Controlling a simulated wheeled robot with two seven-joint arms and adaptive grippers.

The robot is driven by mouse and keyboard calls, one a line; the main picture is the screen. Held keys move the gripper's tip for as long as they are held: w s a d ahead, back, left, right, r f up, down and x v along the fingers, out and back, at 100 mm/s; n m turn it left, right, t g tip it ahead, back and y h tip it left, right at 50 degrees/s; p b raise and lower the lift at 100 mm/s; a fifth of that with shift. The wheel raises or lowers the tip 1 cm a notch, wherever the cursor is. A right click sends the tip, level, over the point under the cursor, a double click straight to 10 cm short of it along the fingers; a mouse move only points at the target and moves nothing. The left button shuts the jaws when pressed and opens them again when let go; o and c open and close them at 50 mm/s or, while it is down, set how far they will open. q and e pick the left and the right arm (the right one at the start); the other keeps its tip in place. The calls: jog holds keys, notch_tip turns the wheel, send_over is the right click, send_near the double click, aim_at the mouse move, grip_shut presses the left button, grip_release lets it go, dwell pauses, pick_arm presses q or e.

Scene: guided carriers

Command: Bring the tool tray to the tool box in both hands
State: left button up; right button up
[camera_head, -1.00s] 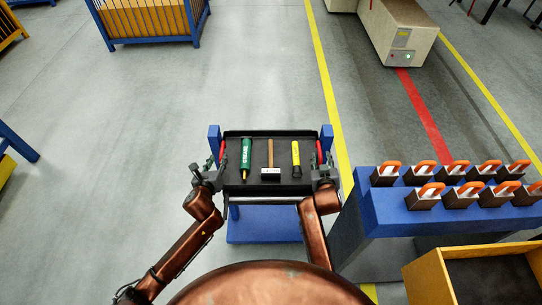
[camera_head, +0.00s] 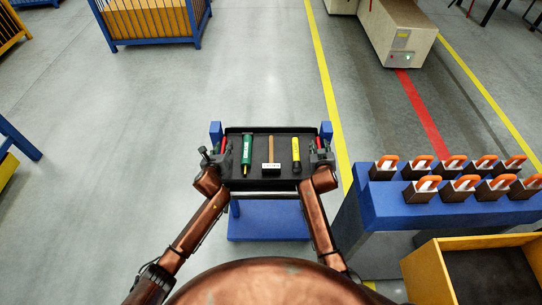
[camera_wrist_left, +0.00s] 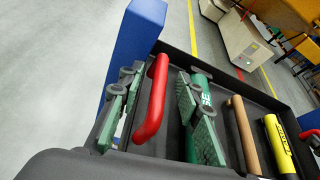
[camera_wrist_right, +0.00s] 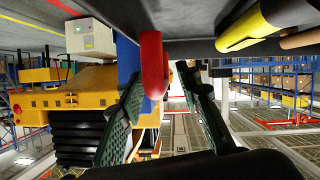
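The black tool tray (camera_head: 270,130) sits level between the blue posts of a blue stand, in the middle of the head view. It holds a green tool (camera_head: 247,149), a wooden-handled hammer (camera_head: 271,150) and a yellow torch-like tool (camera_head: 296,150). My left gripper (camera_head: 217,156) is open, its fingers on both sides of the left red handle (camera_wrist_left: 153,98), with gaps showing. My right gripper (camera_head: 321,150) is open at the right red handle (camera_wrist_right: 152,65), one finger on each side in the right wrist view. I cannot identify the tool box in any view.
A blue table (camera_head: 390,208) with several orange-handled blocks stands close on the right. A yellow-sided bin (camera_head: 432,277) is in front of it. A beige carrier (camera_head: 398,35) stands beyond on the red floor line. The floor on the left is largely clear.

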pick_arm(q)
jog(key=shift+w+f, duration=0.15)
jog(key=shift+w, duration=0.05)
pick_arm(e)
jog(key=shift+w+f, duration=0.15)
jog(key=shift+w, duration=0.05)
pick_arm(q)
jog(key=shift+s+a+r, duration=0.1)
jog(key=shift+s+r, duration=0.1)
jog(key=shift+c, duration=1.4)
pick_arm(e)
jog(key=shift+s+a, duration=0.1)
jog(key=shift+s, duration=0.1)
jog(key=shift+c, duration=1.2)
pick_arm(q)
jog(key=shift+w+f, duration=0.1)
grip_shut()
pick_arm(e)
jog(key=shift+w, duration=0.1)
jog(key=c, duration=0.6)
grip_shut()
pick_arm(q)
jog(key=shift+w+r, duration=0.15)
jog(key=shift+r, duration=0.2)
pick_arm(e)
jog(key=shift+w+r, duration=0.15)
jog(key=shift+r, duration=0.3)
